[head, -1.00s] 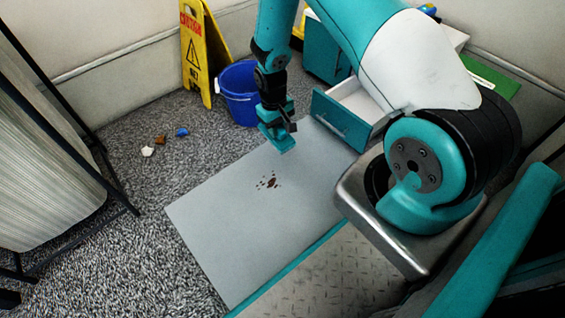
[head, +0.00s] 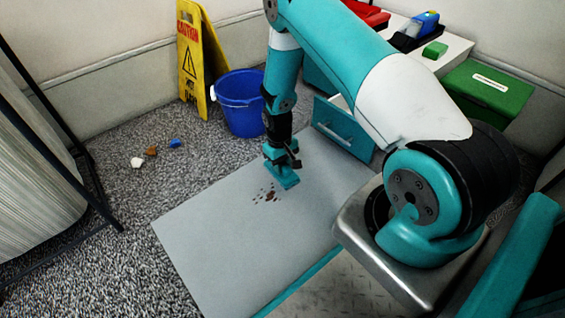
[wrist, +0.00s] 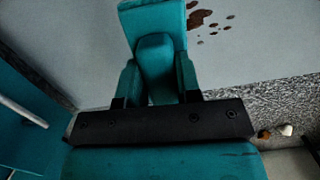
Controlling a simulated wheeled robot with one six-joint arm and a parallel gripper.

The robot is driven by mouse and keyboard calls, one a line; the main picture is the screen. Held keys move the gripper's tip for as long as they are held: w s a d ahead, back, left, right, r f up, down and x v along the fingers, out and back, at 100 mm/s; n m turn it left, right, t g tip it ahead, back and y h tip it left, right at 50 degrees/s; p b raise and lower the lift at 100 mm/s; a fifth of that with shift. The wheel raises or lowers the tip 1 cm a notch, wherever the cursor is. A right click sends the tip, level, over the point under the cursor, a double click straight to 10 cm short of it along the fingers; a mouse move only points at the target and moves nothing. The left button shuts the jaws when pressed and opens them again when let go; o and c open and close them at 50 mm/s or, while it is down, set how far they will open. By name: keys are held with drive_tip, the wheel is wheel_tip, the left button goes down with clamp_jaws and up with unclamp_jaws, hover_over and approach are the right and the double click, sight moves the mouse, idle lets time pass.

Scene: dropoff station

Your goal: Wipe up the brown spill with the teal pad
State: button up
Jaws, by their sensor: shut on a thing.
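The brown spill (head: 270,195) is a cluster of dark spots on the grey mat (head: 205,245) in the head view. In the wrist view the spill (wrist: 200,18) shows at the top, just right of the pad. My gripper (head: 282,164) is shut on the teal pad (head: 285,179), which hangs below the fingers just above or on the mat, beside the spill's upper right; I cannot tell if it touches. The wrist view also shows the pad (wrist: 152,18) beyond my gripper (wrist: 157,80).
A blue bucket (head: 240,105) and a yellow caution sign (head: 192,60) stand behind the mat. A teal cabinet with an open drawer (head: 343,130) is right of my gripper. Small scraps (head: 151,151) lie on the carpet at left. The mat's left part is clear.

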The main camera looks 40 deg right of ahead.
drive_tip(key=shift+r, duration=0.1)
drive_tip(key=r+p, duration=0.1)
drive_tip(key=p, duration=0.4)
drive_tip(key=shift+r, duration=0.25)
drive_tip(key=p, duration=0.3)
drive_tip(key=shift+r, duration=0.15)
drive_tip(key=shift+p, duration=0.9)
drive_tip(key=shift+s+p, duration=0.1)
drive_tip(key=shift+p, duration=0.2)
